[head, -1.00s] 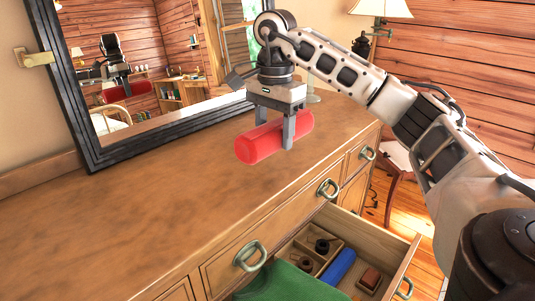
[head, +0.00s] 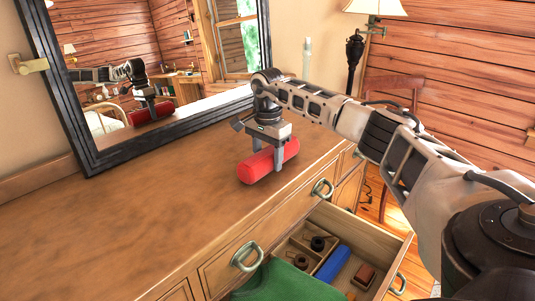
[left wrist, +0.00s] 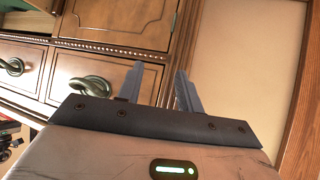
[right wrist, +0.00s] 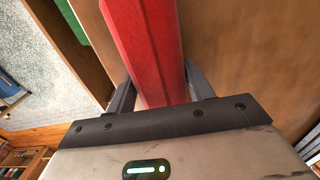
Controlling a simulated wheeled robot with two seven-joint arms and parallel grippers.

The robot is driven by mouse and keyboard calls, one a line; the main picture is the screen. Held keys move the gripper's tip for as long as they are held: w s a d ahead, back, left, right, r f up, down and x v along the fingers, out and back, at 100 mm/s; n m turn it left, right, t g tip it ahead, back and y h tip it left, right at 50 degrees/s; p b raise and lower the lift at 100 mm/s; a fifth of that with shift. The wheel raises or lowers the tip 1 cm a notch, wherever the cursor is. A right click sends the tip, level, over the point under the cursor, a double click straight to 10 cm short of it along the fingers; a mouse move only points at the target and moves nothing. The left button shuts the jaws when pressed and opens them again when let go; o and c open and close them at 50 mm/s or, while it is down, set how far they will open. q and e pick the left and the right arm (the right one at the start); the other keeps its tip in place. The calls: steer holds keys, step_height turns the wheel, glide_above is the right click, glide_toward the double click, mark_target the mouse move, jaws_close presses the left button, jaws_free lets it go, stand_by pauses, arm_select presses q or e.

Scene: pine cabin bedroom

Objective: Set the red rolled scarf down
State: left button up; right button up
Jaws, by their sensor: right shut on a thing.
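The red rolled scarf (head: 262,168) is a smooth red roll over the wooden dresser top (head: 150,215), near its front edge. It lies level, at or just above the surface; I cannot tell whether it touches. My right gripper (head: 267,163) points down from above, its fingers shut on either side of the roll. In the right wrist view the scarf (right wrist: 148,50) runs between both fingers. My left gripper (left wrist: 160,85) shows only in its own wrist view, fingers apart with nothing between them, facing the cabinet drawers (left wrist: 95,85).
A black-framed mirror (head: 105,158) stands behind the dresser top and reflects the arm and scarf. An open drawer (head: 388,245) below holds a green cloth (head: 285,283), a blue roll (head: 333,264) and small items. The dresser top left of the scarf is clear.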

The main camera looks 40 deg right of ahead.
mark_target(268, 150)
steer(key=shift+f, duration=0.1)
steer(key=o, duration=1)
steer(key=shift+r, duration=0.45)
step_height(268, 150, up, 12)
steer(key=shift+f+b, duration=0.25)
steer(key=shift+b, duration=0.1)
